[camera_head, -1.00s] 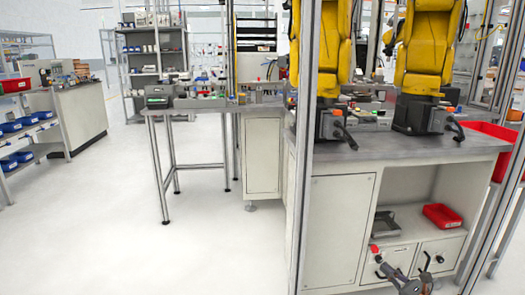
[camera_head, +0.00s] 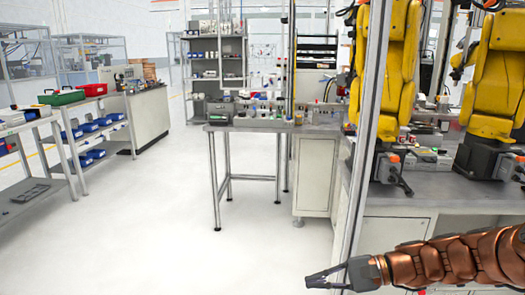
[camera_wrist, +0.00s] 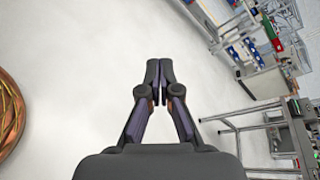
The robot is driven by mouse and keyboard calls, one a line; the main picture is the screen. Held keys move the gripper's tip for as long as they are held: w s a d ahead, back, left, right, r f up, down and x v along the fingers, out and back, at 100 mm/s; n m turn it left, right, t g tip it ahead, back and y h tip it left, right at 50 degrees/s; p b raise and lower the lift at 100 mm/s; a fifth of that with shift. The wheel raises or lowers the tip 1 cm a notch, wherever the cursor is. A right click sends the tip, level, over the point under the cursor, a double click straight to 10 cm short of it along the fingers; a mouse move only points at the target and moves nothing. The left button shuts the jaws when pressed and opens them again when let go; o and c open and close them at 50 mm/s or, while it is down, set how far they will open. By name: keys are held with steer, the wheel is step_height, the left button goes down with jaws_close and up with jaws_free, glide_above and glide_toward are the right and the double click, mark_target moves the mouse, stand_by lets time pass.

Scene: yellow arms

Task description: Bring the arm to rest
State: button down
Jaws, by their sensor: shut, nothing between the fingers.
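My gripper (camera_head: 316,281) is at the lower right of the head view, at the end of my copper-coloured arm (camera_head: 440,262), which reaches in from the right edge. The fingers point left. In the wrist view my gripper (camera_wrist: 152,68) is seen from behind, with both dark fingertips together and nothing between them. Pale floor lies beyond the fingertips.
A workbench (camera_head: 425,200) with yellow robot arms (camera_head: 395,70) stands at the right, behind a metal post (camera_head: 366,130). A steel table (camera_head: 262,127) stands mid-view. A shelf with blue bins (camera_head: 84,129) is at the left. The floor (camera_head: 150,225) between is clear.

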steer(key=s+a+r+n+g+h+p, duration=0.2)
steer(key=s+r+n+h+p, duration=0.15)
steer(key=s, duration=0.35)
steer(key=s+a+r+n+g+h+p, duration=0.2)
steer(key=s+a+r+n+h+p, duration=0.15)
steer(key=s, duration=0.35)
steer(key=s+d+r+n+h+p, duration=0.1)
steer(key=s+d+r+h+p, duration=0.2)
steer(key=s+d, duration=0.3)
steer(key=s+d+r+n+h+p, duration=0.2)
steer(key=s+d+r+h+p, duration=0.1)
steer(key=s+d+h+p, duration=0.1)
steer(key=s+d+p, duration=0.1)
steer(key=s+p, duration=0.1)
steer(key=shift+s+d+r+t+h, duration=0.3)
steer(key=shift+d, duration=0.05)
